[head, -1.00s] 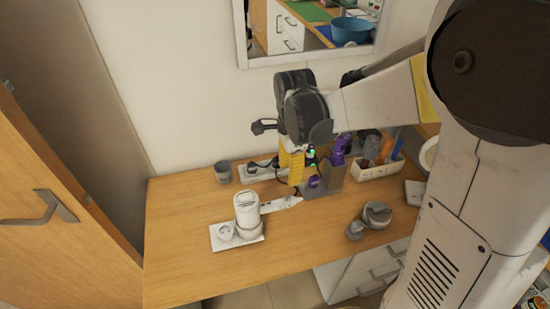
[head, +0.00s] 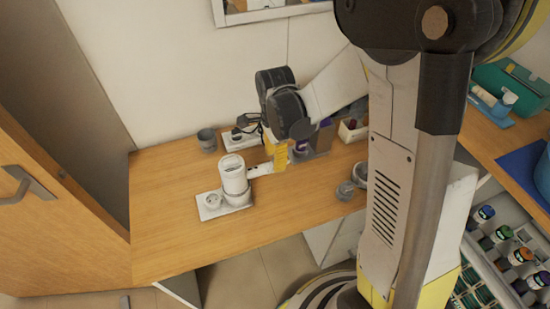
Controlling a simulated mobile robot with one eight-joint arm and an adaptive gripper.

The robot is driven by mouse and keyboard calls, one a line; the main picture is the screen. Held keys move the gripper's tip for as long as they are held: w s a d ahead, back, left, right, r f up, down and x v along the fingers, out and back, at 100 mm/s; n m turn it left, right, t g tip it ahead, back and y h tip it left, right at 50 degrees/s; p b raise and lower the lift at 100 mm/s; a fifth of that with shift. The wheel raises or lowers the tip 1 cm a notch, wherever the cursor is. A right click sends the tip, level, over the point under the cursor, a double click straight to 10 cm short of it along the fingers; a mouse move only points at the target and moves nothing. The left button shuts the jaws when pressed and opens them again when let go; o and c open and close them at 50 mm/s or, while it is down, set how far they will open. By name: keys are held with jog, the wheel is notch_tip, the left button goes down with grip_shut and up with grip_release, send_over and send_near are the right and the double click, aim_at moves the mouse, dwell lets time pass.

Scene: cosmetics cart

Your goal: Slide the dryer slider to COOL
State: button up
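The white hair dryer (head: 235,178) stands on a white plate (head: 211,207) on the wooden table, with its barrel upright. Its white handle (head: 261,169) points to the right. The slider and its COOL mark are too small to make out. My gripper (head: 279,158), with yellow parts, hangs over the table at the right end of the handle and covers part of it. I cannot tell whether it touches the handle. Its fingertips are not clear enough to show whether they are open or shut.
A grey cup (head: 207,140) stands at the back left of the table. Grey round jars (head: 346,190) stand right of the dryer. A purple item (head: 301,147) and a white box (head: 352,131) are behind my gripper. The table's front left is clear.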

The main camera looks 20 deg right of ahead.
aim_at(271, 164)
grip_shut()
jog(key=shift+a, duration=0.7)
grip_release()
notch_tip(271, 164, up, 12)
jog(key=shift+r, duration=0.1)
dwell(0.4)
